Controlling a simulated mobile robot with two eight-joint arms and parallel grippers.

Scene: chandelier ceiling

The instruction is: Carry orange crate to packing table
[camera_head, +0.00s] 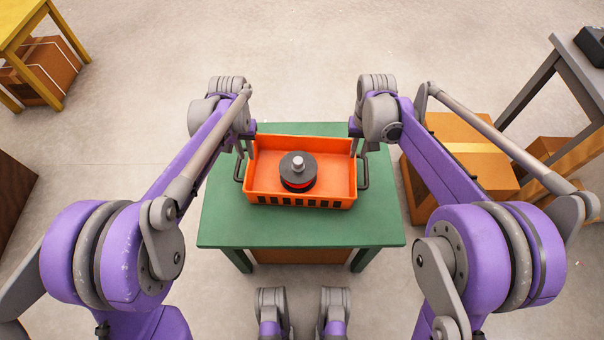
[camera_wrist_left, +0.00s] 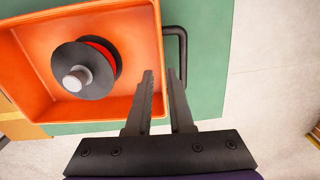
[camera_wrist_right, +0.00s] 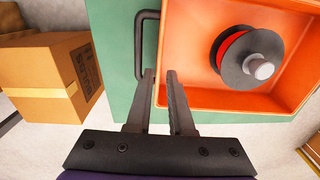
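The orange crate (camera_head: 262,180) sits upright on a green table (camera_head: 225,215), with a dark handle on its left (camera_head: 239,170) and right (camera_head: 364,171) sides. A black and red spool (camera_head: 298,170) lies inside it. My left gripper (camera_wrist_left: 160,73) is open at the crate's left side, its fingers over the crate wall and handle (camera_wrist_left: 182,60). My right gripper (camera_wrist_right: 160,71) is open likewise at the right side, by its handle (camera_wrist_right: 139,45). I cannot tell whether the fingers touch the crate. Which table is the packing table is unclear.
A cardboard box (camera_head: 455,140) stands on the floor right of the green table. A grey table (camera_head: 530,78) is at the right edge, a yellow table (camera_head: 20,15) at the far left with a box (camera_head: 45,68) under it. The floor behind is clear.

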